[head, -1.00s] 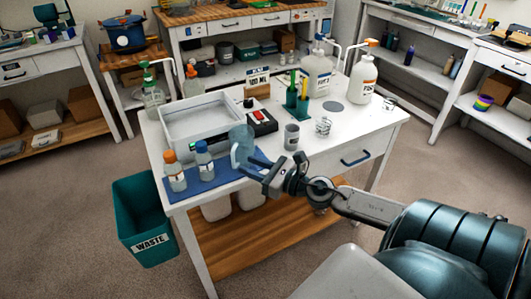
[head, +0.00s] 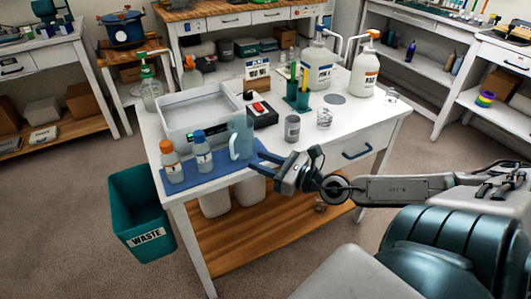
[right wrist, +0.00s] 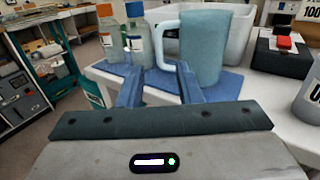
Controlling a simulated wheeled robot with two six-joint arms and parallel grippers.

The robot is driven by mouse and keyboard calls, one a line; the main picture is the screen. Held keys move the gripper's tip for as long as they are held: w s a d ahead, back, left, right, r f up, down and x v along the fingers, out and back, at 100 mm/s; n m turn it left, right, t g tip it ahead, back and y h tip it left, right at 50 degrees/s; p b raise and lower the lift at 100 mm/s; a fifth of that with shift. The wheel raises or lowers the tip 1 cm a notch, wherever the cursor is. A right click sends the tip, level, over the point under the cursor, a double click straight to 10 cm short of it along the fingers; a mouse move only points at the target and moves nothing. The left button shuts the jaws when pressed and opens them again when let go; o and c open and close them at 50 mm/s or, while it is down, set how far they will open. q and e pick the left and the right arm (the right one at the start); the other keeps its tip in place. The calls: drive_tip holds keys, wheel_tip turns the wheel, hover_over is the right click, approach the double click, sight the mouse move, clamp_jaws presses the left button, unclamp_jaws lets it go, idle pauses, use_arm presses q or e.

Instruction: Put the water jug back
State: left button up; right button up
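The water jug (head: 241,138), a translucent pale blue jug with a handle, stands upright on the blue mat (head: 226,178) at the table's front left. In the right wrist view the jug (right wrist: 205,48) shows its handle to the left, and its base is on the mat (right wrist: 232,80). My right gripper (head: 257,157) is open and empty, just right of and in front of the jug. In the right wrist view its two fingers (right wrist: 160,88) are spread apart below the handle, with nothing between them. My left gripper is not in view.
Orange-capped (head: 171,162) and blue-capped (head: 202,152) bottles stand left of the jug. A grey tray (head: 190,132) is behind, a black device with a red button (head: 262,114) behind right. A grey cup (head: 292,128) stands to the right. The teal waste bin (head: 140,210) is on the floor.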

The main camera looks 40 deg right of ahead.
drive_tip(key=s+d+f+m+h, duration=0.1)
drive_tip(key=d+f+m+h, duration=0.75)
drive_tip(key=m, duration=0.45)
drive_tip(key=s+d+f+m+g+h, duration=0.2)
drive_tip(key=s+f+m+g, duration=0.1)
drive_tip(key=f+m, duration=0.35)
drive_tip(key=s+d+f+m+g+h, duration=0.2)
drive_tip(key=s+f+m+g+h, duration=0.1)
drive_tip(key=f+m, duration=0.35)
drive_tip(key=s+a+f+m+g+y, duration=0.1)
drive_tip(key=s+a+f+m+g, duration=0.2)
drive_tip(key=s+a+f+m, duration=0.35)
drive_tip(key=s+a+f+m+g+y, duration=0.2)
drive_tip(key=s+a+f+m+g, duration=0.1)
drive_tip(key=f, duration=0.6)
drive_tip(key=s+a+f+m+g+y, duration=0.3)
drive_tip(key=a+f, duration=0.3)
drive_tip(key=a, duration=0.5)
drive_tip(key=shift+s+a+f+m, duration=0.15)
drive_tip(key=shift+s+a+m, duration=0.3)
drive_tip(key=shift+s, duration=0.15)
drive_tip(key=shift+y, duration=0.25)
